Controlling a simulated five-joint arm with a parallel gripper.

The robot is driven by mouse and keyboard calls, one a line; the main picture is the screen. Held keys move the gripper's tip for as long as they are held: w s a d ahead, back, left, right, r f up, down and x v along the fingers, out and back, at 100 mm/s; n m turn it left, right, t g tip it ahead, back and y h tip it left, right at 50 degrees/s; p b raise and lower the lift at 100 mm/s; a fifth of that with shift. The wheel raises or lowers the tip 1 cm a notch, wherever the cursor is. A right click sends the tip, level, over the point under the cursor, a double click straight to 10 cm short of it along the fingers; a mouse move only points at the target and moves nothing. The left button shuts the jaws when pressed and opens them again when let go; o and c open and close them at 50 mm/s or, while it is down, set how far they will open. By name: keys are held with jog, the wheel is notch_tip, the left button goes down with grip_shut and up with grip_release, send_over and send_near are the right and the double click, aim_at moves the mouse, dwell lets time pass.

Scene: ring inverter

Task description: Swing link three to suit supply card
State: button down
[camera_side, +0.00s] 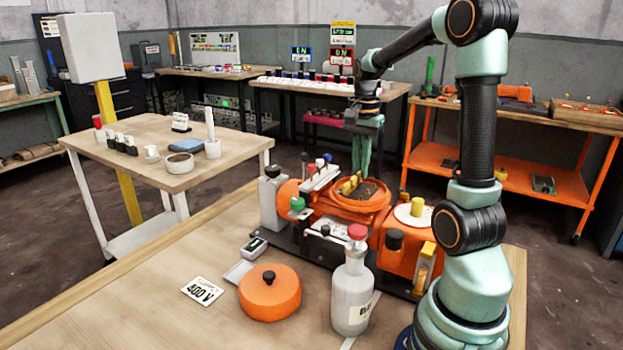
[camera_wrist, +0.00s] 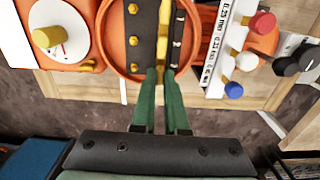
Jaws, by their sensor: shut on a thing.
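The supply card (camera_side: 202,291) lies flat on the bench at the front left and reads 400 V. The round orange terminal box (camera_side: 348,206) on the machine is open. In the side view its dark inner board (camera_side: 372,193) carries brass links (camera_side: 349,186). The wrist view shows the board (camera_wrist: 133,40) with brass studs and a second dark strip (camera_wrist: 178,28). My gripper (camera_side: 362,177) reaches down into the box from above. In the wrist view its green fingertips (camera_wrist: 160,73) are close together on a link between the strips.
An orange lid (camera_side: 270,294) with a black knob and a white bottle (camera_side: 352,295) with a red cap stand in front. A white strip with coloured knobs (camera_side: 321,178) stands beside the box. A dial with a yellow knob (camera_side: 416,211) sits on its right.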

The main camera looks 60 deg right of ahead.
jog(key=shift+r, duration=0.1)
jog(key=c, duration=1.2)
grip_release()
notch_tip(320, 180, up, 12)
jog(key=a+f+n+t, duration=0.2)
jog(key=a+n, duration=0.4)
jog(key=a, duration=0.2)
jog(key=a+f+n+t, duration=0.1)
jog(key=a+f+n, duration=0.2)
jog(key=a+n, duration=0.3)
jog(key=a+f+n+t, duration=0.2)
jog(key=a+n, duration=0.4)
jog(key=a, duration=0.4)
jog(key=shift+w+a+f+t, duration=0.1)
jog(key=shift+a+f+t, duration=0.25)
jog(key=shift+f, duration=0.25)
